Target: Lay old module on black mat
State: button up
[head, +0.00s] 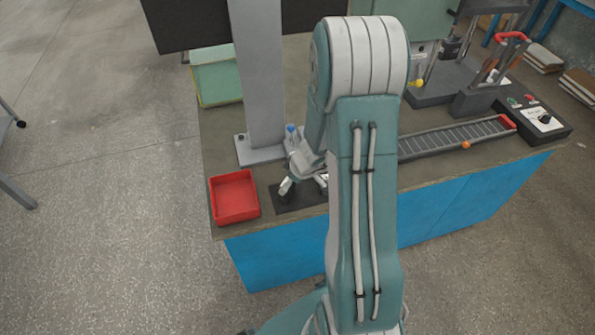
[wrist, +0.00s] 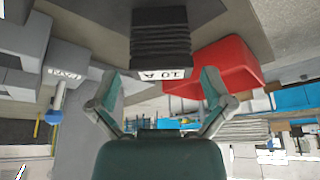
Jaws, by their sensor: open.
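The old module is a black ribbed block (wrist: 160,36) with a white label, which reads upside down in the wrist view. It appears to rest on the black mat (wrist: 100,10). My gripper (wrist: 160,80) is open, its two fingertips apart on either side of the module's labelled end. I see no finger pressed on the module. In the head view, my gripper (head: 304,184) is low over the black mat (head: 300,199) at the bench's front edge. My arm and gripper hide much of the mat there, and I cannot make out the module clearly.
A red tray (head: 235,197) lies left of the mat. Behind it stands a grey column (head: 262,90) on a base plate, with a green bin (head: 216,76) farther back. A roller track (head: 455,138) and a control box (head: 533,122) are on the right.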

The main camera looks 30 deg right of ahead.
jog(key=s+a+r, duration=0.2)
jog(key=r, duration=0.6)
jog(key=s+a+r, duration=0.2)
jog(key=r, duration=0.6)
jog(key=s+a+r+m+h, duration=0.1)
jog(key=s+a+r+m, duration=0.2)
jog(key=s+r, duration=0.3)
jog(key=s+a+r+m+t+h, duration=0.1)
jog(key=s+a+r+m, duration=0.1)
jog(key=s+a+r, duration=0.4)
jog(key=shift+s+r+m, duration=0.4)
jog(key=shift+s+r, duration=0.25)
jog(key=shift+s, duration=0.55)
